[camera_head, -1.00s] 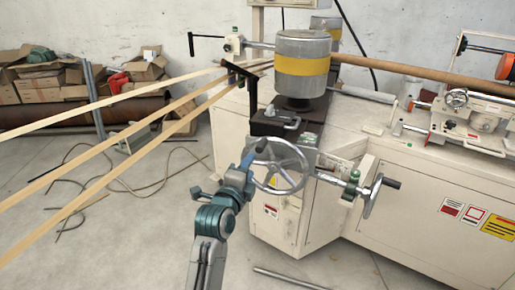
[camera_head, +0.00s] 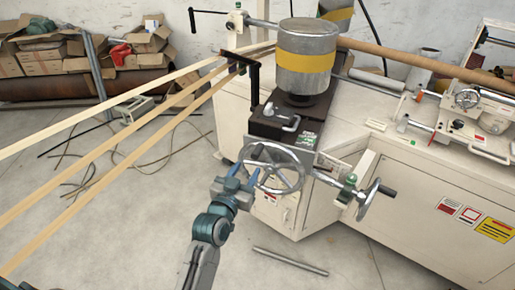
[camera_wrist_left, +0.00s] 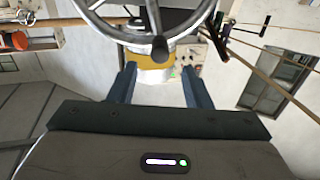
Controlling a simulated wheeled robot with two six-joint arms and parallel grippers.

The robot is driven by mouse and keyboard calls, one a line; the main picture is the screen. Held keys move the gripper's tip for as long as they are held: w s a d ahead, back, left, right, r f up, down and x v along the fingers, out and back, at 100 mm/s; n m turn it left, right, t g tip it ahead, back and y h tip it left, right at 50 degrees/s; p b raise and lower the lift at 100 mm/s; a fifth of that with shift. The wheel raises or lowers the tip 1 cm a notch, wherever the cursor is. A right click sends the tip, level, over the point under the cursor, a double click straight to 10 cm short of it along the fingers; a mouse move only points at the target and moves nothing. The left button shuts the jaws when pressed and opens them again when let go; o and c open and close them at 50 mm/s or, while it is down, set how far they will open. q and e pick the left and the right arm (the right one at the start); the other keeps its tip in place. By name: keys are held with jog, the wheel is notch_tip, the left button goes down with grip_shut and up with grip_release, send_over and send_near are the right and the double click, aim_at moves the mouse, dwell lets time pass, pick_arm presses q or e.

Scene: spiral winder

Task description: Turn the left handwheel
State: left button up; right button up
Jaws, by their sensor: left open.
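The left handwheel (camera_head: 287,184), a grey spoked metal wheel, stands at the front corner of the cream machine. Its rim and spokes also fill the top of the left wrist view (camera_wrist_left: 160,46). My left gripper (camera_head: 243,175) is beside the wheel's left side in the head view, with its fingers spread. In the left wrist view the two blue-grey fingers (camera_wrist_left: 160,80) point toward the wheel, with nothing clasped between them. Whether a finger touches the rim is unclear. My right gripper is not in view.
A second handwheel (camera_head: 368,200) with a black handle sits to the right. A grey drum with a yellow band (camera_head: 306,60) stands above. Wooden strips (camera_head: 110,142) cross the left side. A metal rod (camera_head: 290,261) lies on the floor. Open floor lies around my left arm.

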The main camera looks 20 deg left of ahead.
aim_at(254, 158)
pick_arm(q)
jog(key=w, duration=0.3)
jog(key=w+p, duration=0.1)
jog(key=w, duration=0.2)
jog(key=w+p, duration=0.1)
jog(key=w, duration=0.2)
jog(key=shift+d, duration=0.4)
jog(key=shift+s, duration=0.1)
grip_shut()
